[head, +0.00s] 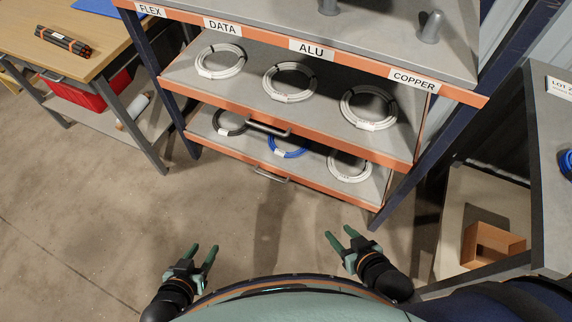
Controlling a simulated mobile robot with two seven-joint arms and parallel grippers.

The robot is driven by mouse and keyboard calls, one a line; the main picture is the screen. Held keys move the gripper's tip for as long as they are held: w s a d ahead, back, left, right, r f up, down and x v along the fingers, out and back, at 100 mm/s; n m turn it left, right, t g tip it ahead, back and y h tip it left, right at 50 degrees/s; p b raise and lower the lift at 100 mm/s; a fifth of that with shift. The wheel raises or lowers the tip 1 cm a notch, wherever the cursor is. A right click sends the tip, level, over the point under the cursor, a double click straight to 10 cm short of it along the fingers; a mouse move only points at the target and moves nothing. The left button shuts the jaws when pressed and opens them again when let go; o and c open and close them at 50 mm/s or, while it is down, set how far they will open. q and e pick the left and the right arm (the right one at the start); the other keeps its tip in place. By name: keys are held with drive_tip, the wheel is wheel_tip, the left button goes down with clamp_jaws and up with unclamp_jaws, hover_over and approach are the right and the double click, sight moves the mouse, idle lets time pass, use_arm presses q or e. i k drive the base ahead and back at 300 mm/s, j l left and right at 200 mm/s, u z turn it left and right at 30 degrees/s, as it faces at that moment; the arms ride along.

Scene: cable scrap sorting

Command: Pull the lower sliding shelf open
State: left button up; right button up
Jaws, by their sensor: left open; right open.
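The lower sliding shelf (321,187) has an orange front lip and a grey bar handle (271,175) at the middle of it. A black cable coil (230,123), a blue coil (287,148) and a white coil (349,167) lie on it, partly hidden by the shelf above. My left gripper (202,248) is open and empty, in front of the rack and left of the handle. My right gripper (340,233) is open and empty, to the right of the handle. Both are apart from the shelf.
The upper sliding shelf (345,149), with its own handle (268,128), carries white cable coils. Dark blue rack posts stand on both sides. A wooden workbench (90,25) is at left, a grey table (553,150) at right. The floor before the rack is clear.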

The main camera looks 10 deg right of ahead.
sight(311, 169)
drive_tip(key=i+j+z, duration=0.25)
drive_tip(key=z, duration=0.2)
drive_tip(key=i+j+z, duration=0.15)
drive_tip(key=j+z, duration=0.3)
drive_tip(key=i+l, duration=0.05)
drive_tip(key=l, duration=0.05)
